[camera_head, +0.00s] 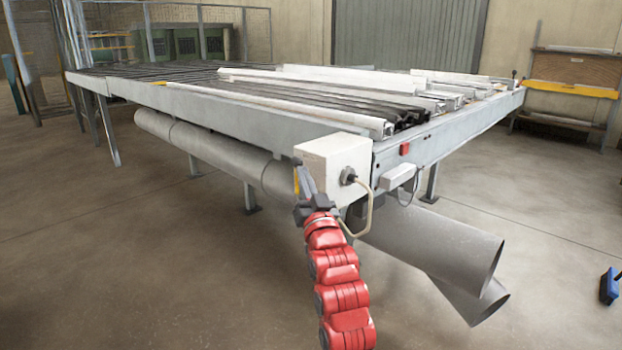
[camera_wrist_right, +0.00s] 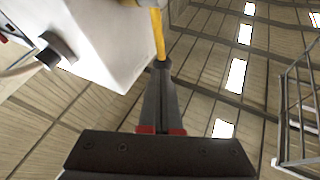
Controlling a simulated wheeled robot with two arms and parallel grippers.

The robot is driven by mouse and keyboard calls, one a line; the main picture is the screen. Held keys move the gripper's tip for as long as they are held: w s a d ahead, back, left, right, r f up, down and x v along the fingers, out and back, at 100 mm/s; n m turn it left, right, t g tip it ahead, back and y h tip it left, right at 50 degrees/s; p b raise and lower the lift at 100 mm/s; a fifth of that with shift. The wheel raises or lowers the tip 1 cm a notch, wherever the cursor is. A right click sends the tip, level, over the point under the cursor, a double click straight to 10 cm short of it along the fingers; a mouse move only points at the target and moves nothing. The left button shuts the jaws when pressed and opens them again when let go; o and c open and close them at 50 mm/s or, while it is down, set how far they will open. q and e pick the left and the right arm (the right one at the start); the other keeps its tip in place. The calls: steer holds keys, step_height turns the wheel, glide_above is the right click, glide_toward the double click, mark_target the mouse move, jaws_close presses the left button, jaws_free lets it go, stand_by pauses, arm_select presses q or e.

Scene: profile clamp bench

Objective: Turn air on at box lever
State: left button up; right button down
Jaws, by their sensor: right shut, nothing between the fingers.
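The pale grey control box (camera_head: 335,162) hangs at the near corner of the bench; it also shows in the right wrist view (camera_wrist_right: 105,35). A yellow lever (camera_wrist_right: 157,32) runs beside the box in the right wrist view. A small yellow piece of it (camera_head: 296,182) shows at the box's left side in the head view. My right gripper (camera_head: 304,172) is shut and empty, pointing up beside the box. In the wrist view its fingertips (camera_wrist_right: 162,70) meet the lever's end; whether they touch cannot be told. My left gripper is out of view.
The long roller bench (camera_head: 250,121) carries white and dark profiles. A cable (camera_head: 366,208) loops from a plug on the box. Thick grey pipes (camera_head: 430,238) lie under the bench. The floor at the left is clear. A blue brush-like thing (camera_head: 609,287) is at the far right.

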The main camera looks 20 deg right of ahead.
steer(key=shift+w+a+r+n+g+y+p, duration=0.2)
steer(key=shift+w+r+n+g+y+p, duration=0.1)
steer(key=shift+w+n+g+p, duration=0.25)
steer(key=shift+s, duration=0.15)
